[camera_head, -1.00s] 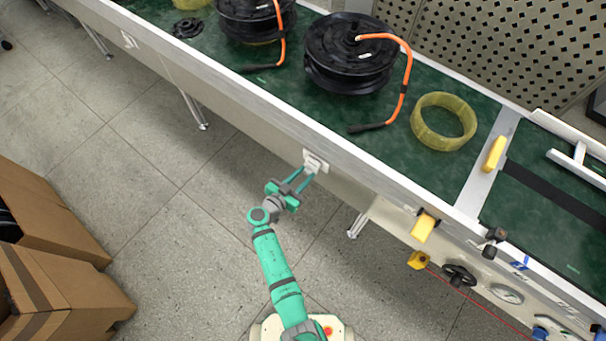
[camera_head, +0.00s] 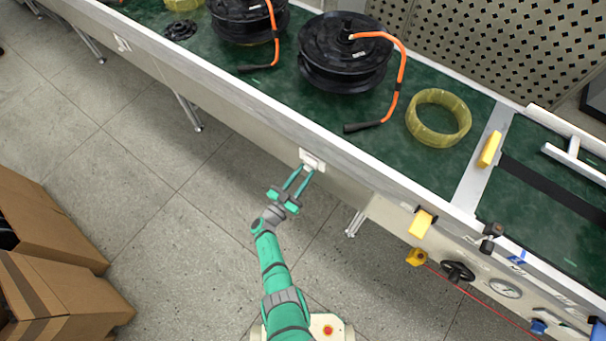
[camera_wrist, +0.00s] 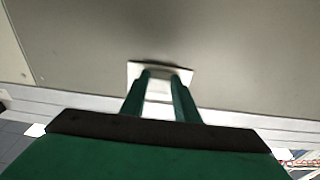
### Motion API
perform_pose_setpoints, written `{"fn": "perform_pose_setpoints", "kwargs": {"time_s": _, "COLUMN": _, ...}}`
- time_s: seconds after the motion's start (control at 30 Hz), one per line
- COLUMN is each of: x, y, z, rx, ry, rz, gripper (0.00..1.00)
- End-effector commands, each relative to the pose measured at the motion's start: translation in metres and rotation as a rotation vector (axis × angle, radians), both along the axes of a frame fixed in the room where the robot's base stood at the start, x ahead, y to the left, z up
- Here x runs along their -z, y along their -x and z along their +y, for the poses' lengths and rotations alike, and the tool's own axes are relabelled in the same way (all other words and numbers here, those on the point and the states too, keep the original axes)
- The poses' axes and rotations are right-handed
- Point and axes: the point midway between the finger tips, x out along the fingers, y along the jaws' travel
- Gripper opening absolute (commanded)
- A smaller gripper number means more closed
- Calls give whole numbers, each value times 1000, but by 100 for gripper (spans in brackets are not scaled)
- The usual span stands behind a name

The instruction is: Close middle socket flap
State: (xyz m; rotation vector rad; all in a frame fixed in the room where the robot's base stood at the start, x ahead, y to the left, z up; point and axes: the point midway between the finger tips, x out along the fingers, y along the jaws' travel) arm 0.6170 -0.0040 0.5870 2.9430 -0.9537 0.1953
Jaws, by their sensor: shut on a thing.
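The middle socket (camera_head: 312,156) is a small white plate on the side panel of the workbench, near the middle of the head view. My gripper (camera_head: 308,170) reaches up to it from below, with its two green fingers at the socket. In the wrist view the socket plate (camera_wrist: 133,72) lies just beyond my gripper (camera_wrist: 162,78). The white flap (camera_wrist: 159,91) shows between the fingers, and they are shut on it. The fingers partly cover the socket, so the flap's exact angle cannot be told.
Another white socket (camera_head: 122,43) sits farther left on the bench side. A yellow box (camera_head: 422,224), a black handwheel (camera_head: 458,271) and gauges are on the panel to the right. Cardboard boxes (camera_head: 60,290) stand at lower left. The floor between is clear.

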Motion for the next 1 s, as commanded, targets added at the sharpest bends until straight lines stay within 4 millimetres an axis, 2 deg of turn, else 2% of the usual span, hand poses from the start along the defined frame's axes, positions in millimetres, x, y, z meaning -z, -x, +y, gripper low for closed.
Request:
{"fn": "perform_pose_setpoints", "kwargs": {"time_s": 0.6, "x": -1, "y": -2, "z": -2, "rx": 6, "ry": 12, "rz": -21, "gripper": 6}}
{"fn": "perform_pose_setpoints", "kwargs": {"time_s": 0.63, "x": -1, "y": -2, "z": -2, "rx": 6, "ry": 12, "rz": -21, "gripper": 30}}
{"fn": "perform_pose_setpoints", "kwargs": {"time_s": 0.7, "x": -1, "y": -2, "z": -2, "rx": 6, "ry": 11, "rz": -22, "gripper": 47}}
{"fn": "perform_pose_setpoints", "kwargs": {"time_s": 1.0, "x": 0, "y": -1, "z": -1, "rx": 3, "ry": 12, "rz": -19, "gripper": 47}}
